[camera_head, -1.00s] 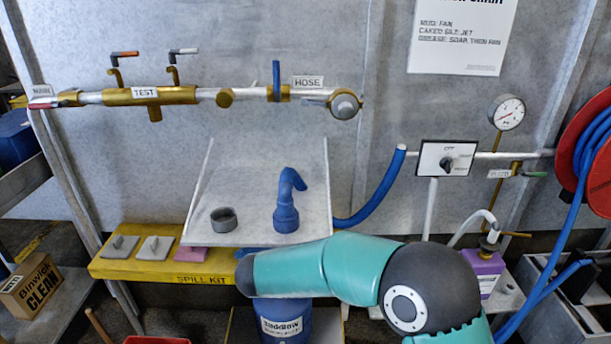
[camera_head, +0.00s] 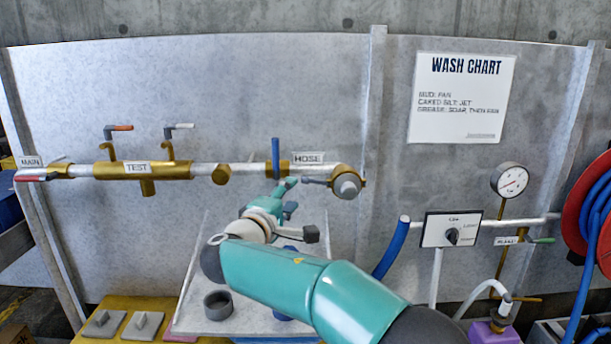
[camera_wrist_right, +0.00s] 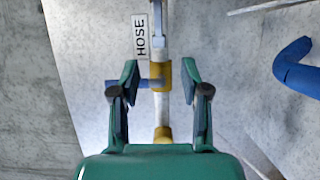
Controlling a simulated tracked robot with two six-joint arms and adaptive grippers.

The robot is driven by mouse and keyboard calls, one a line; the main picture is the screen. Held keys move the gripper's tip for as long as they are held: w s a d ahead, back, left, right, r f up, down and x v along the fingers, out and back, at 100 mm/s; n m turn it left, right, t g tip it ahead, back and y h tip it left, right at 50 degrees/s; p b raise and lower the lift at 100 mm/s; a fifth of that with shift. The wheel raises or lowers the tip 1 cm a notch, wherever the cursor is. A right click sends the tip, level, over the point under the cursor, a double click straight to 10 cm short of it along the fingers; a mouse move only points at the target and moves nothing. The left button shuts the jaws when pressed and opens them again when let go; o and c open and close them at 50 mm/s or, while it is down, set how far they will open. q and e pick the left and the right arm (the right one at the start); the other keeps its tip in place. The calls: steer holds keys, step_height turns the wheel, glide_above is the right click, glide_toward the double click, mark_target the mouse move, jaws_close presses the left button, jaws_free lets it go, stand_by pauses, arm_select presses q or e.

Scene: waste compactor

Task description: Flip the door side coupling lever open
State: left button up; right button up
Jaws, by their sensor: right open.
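The brass coupling (camera_head: 346,184) with a grey cap sits at the right end of the wall pipe in the head view. A thin grey lever (camera_head: 315,181) sticks out from its left side, and a small brass ear shows on its right. My right gripper (camera_head: 289,195) is just below the pipe, left of the coupling, near the blue-handled hose valve (camera_head: 276,158). In the wrist view the gripper (camera_wrist_right: 160,72) is open and empty. The brass valve body (camera_wrist_right: 161,76) and its blue handle (camera_wrist_right: 128,84) appear between its fingers. My left gripper is out of view.
The pipe continues left to the brass test section (camera_head: 145,171) with two small levers. A sloped metal board (camera_head: 195,270) holds a grey ring (camera_head: 218,305). A blue hose (camera_head: 391,250), selector box (camera_head: 452,229) and gauge (camera_head: 509,180) lie to the right.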

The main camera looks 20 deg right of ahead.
mark_target(305, 181)
steer(key=p+x, duration=0.3)
steer(key=x, duration=0.6)
steer(key=shift+d, duration=0.1)
steer(key=shift+w, duration=0.1)
steer(key=shift+f, duration=0.1)
jaws_close()
